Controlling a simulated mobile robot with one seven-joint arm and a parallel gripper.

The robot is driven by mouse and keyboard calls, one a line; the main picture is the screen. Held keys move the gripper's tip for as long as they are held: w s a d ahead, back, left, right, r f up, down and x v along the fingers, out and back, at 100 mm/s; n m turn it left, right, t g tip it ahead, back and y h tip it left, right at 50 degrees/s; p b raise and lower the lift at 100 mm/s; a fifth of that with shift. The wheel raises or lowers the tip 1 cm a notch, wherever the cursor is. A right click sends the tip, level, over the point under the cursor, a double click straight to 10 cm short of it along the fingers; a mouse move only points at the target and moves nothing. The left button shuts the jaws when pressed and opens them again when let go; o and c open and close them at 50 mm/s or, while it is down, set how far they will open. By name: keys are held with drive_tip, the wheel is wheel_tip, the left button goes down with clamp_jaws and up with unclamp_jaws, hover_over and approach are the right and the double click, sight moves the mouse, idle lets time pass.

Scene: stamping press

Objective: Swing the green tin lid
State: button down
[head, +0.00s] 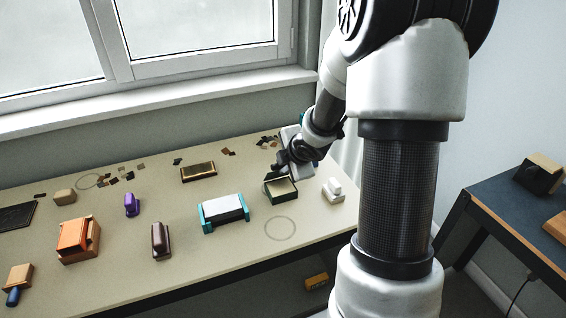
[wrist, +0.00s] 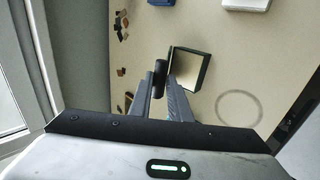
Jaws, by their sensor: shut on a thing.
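The green tin (head: 282,198) is a small dark green box near the right end of the table, with a pale inside showing. In the wrist view the tin (wrist: 203,70) is above and right of my fingertips, with dark green edges around a pale face. My gripper (head: 283,170) is at the tin's far side, and its fingers (wrist: 168,84) reach the tin's lower left edge. It is shut on the lid's edge, as far as I can see. The fingers and a dark rounded part hide the grip, and the lid's exact angle is unclear.
A white stamp (head: 334,189) stands close right of the tin. A teal-ended holder with a white top (head: 224,209) is to the left. A drawn circle (head: 280,228) in front is empty.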

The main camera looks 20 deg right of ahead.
drive_tip(key=shift+s+f+b, duration=0.6)
drive_tip(key=shift+b, duration=0.25)
drive_tip(key=shift+s, duration=0.3)
drive_tip(key=shift+s+f+b, duration=0.75)
drive_tip(key=shift+f+b, duration=0.3)
drive_tip(key=shift+b, duration=0.15)
drive_tip(key=c, duration=1.6)
unclamp_jaws()
drive_tip(key=shift+c, duration=0.2)
drive_tip(key=shift+r, duration=0.15)
